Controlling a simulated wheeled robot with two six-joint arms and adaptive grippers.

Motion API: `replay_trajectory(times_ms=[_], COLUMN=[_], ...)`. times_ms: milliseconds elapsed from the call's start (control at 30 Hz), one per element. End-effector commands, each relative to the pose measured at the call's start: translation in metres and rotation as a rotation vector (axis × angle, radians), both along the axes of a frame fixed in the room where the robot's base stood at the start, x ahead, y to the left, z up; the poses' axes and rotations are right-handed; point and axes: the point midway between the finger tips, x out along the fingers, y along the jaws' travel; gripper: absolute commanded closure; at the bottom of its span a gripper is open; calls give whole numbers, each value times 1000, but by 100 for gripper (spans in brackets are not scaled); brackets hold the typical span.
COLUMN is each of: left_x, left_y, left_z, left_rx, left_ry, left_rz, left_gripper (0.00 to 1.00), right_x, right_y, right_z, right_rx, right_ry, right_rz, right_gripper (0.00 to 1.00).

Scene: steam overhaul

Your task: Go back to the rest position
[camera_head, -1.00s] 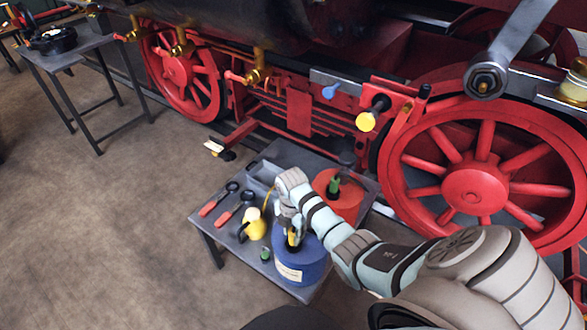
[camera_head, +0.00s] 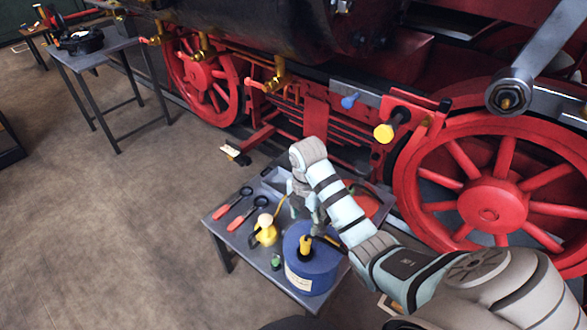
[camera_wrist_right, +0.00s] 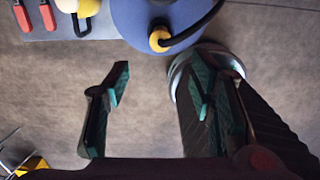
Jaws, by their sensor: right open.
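The blue can (camera_head: 318,272) stands upright with a yellow-tipped spout and black hose on top. The can also shows at the top of the right wrist view (camera_wrist_right: 128,18), clear of the fingers. My right forearm hides part of a red can (camera_head: 372,203). My left gripper is not in view.
A yellow oil can (camera_head: 265,232), two red-handled tools (camera_head: 237,214) and a small green bottle (camera_head: 276,262) are on the table. The locomotive's red wheel (camera_head: 492,205) stands close on the right. Open floor (camera_head: 110,220) lies on the left.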

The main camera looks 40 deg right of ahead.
Motion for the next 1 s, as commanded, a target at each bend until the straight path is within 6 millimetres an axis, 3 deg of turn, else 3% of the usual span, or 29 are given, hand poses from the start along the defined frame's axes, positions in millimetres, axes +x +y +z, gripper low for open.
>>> replay_trajectory(times_ms=[233,333,500,600,767,1000], left_x=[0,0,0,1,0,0], left_y=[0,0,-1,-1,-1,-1], left_z=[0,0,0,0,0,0], left_rx=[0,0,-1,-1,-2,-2], left_ry=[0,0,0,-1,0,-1], left_rz=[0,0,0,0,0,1], left_gripper=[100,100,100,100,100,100], right_x=[-2,-17,-75,-110,-159,-217], right_y=[1,7,32,45,60,73], right_z=[2,-15,-55,-64,-62,-37], right_rx=[-1,-14,-10,26,108,257], right_ry=[0,-20,-122,-183,-253,-311], right_rz=[-12,-132,-592,-874,-1264,-1787], right_gripper=[50,50,50,50,50,50])
